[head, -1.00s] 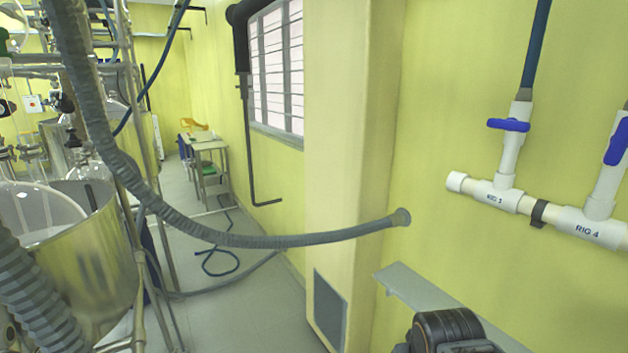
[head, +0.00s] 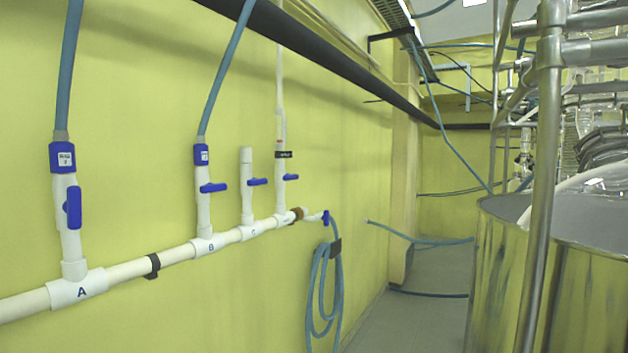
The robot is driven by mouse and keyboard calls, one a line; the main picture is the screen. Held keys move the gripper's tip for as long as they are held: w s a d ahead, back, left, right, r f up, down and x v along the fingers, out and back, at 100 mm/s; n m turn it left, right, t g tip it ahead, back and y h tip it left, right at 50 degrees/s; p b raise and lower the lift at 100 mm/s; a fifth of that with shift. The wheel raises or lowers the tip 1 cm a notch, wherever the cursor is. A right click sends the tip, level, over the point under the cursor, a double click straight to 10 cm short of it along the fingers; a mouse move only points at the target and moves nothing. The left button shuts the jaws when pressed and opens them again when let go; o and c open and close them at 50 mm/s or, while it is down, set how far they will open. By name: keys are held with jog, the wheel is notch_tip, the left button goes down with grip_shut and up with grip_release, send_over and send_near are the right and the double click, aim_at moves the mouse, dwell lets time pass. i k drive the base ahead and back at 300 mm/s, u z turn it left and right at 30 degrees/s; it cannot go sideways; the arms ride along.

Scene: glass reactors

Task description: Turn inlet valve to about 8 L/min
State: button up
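A white pipe manifold (head: 120,268) runs along the yellow wall with several upright branches. Branch A's blue valve handle (head: 73,207) lies along its pipe. Branch B's blue handle (head: 213,187) sticks out crosswise, as does the handle on the short, hoseless third branch (head: 257,181). The fourth upright has a blue handle (head: 290,177) crosswise, a black label (head: 283,154) too small to read and a thin pale tube with a red mark above it. I cannot tell for certain which is the inlet valve, and no flow reading is legible. My gripper is not in view.
A coiled blue hose (head: 325,290) hangs at the manifold's far end. A shiny metal vessel (head: 560,290) and an upright metal pole (head: 540,180) stand at right. Grey floor (head: 420,310) shows between wall and vessel, with hoses crossing it farther back.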

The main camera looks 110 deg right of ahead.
aim_at(288, 177)
jog(key=z, duration=3.8)
jog(key=i, duration=0.9)
jog(key=z, duration=0.05)
